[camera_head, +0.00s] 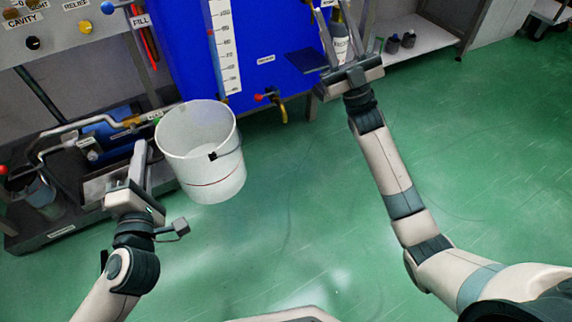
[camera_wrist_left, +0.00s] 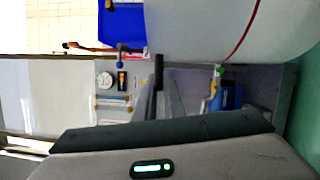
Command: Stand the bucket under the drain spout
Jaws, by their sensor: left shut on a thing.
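A white bucket (camera_head: 215,180) with a thin red line round it hangs in the air, its open top tilted toward me. My left gripper (camera_head: 147,152) is at its left side and shut on it; which part it grips is hard to see. The bucket's pale wall (camera_wrist_left: 225,28) fills the upper right of the left wrist view, beyond the fingers. The drain spout (camera_head: 282,108) is a brass tap with a red handle low on the blue tank, right of the bucket and apart from it. My right gripper (camera_head: 345,32) has its fingers spread, with a labelled bottle (camera_head: 340,48) showing between them.
The blue tank (camera_head: 180,50) stands at the back with a white scale strip. A dark-framed cart with pipes and a pump (camera_head: 95,150) is at the left, close behind my left gripper. A white shelf (camera_head: 425,42) is at the back right. The green floor (camera_head: 300,210) in the middle is clear.

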